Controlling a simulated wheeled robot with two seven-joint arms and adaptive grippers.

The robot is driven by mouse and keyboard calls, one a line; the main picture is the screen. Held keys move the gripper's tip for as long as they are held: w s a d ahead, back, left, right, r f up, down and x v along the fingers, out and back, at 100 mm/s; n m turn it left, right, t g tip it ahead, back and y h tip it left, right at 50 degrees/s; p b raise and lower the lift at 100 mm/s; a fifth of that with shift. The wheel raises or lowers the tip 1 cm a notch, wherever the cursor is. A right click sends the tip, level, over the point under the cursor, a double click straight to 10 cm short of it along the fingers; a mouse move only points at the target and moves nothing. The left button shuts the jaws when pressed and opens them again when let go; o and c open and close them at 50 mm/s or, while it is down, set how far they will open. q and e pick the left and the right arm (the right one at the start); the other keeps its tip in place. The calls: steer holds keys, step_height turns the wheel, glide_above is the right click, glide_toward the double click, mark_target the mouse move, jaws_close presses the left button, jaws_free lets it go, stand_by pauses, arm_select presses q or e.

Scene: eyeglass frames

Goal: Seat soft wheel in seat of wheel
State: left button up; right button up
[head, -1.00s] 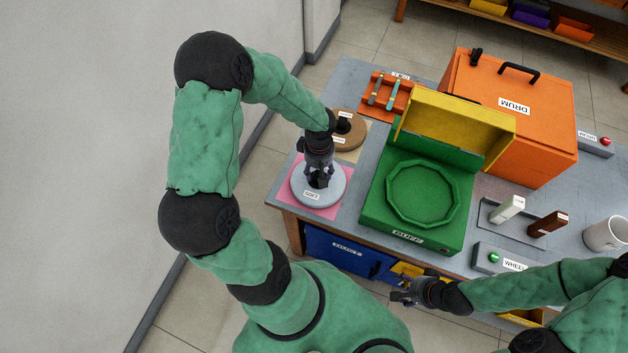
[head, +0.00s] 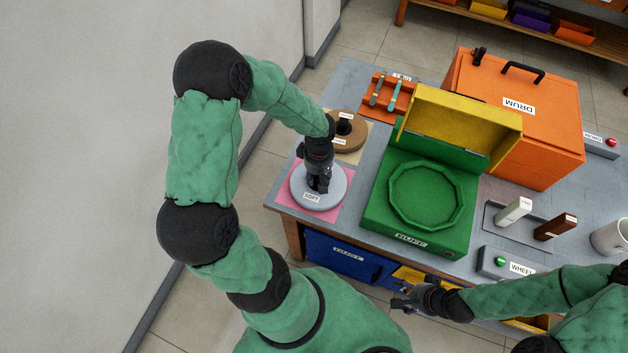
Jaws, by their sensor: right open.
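The soft wheel (head: 334,200), a pale grey disc labelled SOFT, lies flat on a pink mat (head: 300,209) at the table's left front corner. My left gripper (head: 318,186) points down over its middle, with its fingers drawn together around the wheel's centre post. The post is mostly hidden by the fingers. The green BUFF machine (head: 378,215) stands to the right, its yellow lid raised (head: 465,125). Its many-sided ring seat (head: 428,197) is empty. My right gripper (head: 408,299) is open and empty in front of the table.
A brown wheel (head: 349,142) with a dark post sits on a tan mat behind the soft wheel. An orange DRUM box (head: 520,135) stands behind the machine. White and brown blocks (head: 513,210), a mug (head: 609,237) and a WHEEL button box (head: 505,263) are at right.

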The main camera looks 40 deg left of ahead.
arm_select(q)
jaws_close()
steer(key=shift+w+r, duration=0.1)
steer(key=shift+r, duration=0.05)
steer(key=shift+r+p, duration=1.1)
steer(key=shift+r, duration=0.8)
